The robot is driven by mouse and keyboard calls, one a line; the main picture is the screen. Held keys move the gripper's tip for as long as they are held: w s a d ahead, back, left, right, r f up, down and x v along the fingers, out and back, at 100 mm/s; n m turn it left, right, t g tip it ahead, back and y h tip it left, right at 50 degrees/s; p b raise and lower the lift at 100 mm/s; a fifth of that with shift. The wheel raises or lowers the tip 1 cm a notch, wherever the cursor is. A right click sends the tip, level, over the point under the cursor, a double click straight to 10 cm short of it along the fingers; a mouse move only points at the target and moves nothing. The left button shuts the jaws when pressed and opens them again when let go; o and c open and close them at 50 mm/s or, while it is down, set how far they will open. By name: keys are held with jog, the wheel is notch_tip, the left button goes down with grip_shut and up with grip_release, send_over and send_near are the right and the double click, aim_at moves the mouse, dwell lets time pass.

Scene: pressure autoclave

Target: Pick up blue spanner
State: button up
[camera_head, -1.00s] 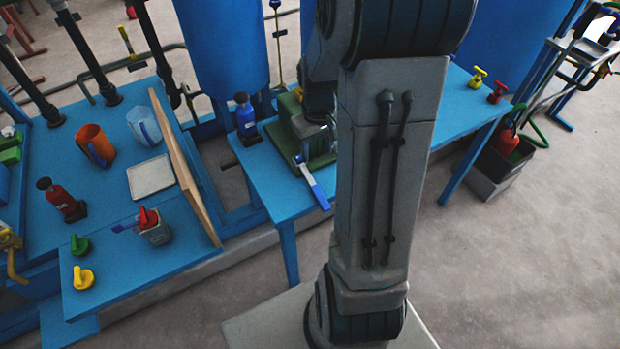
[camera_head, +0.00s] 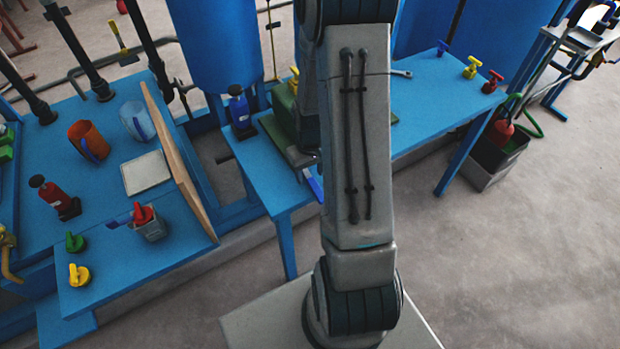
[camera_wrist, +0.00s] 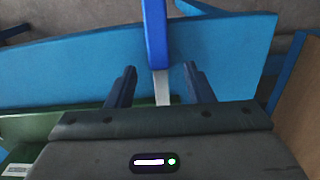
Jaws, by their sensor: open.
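The blue spanner shows in the wrist view as a blue handle (camera_wrist: 155,38) with a pale metal shank below it. The handle reaches up to the top edge of the picture, past the blue table's edge. In the head view only a small blue part of the spanner (camera_head: 315,186) shows beside my arm, which hides the rest. My gripper (camera_wrist: 159,76) is open, with one dark finger on each side of the spanner's shank. I see a gap on both sides, and the depth between fingers and spanner cannot be told.
A wooden board (camera_head: 180,160) stands upright to the left. Yellow (camera_head: 473,68) and red (camera_head: 492,82) valve handles lie at the right end. Floor in front is clear.

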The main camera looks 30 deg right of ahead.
aim_at(310, 177)
jog(key=shift+f, duration=0.75)
grip_shut()
notch_tip(310, 177, up, 18)
jog(key=p, duration=0.1)
dwell(0.4)
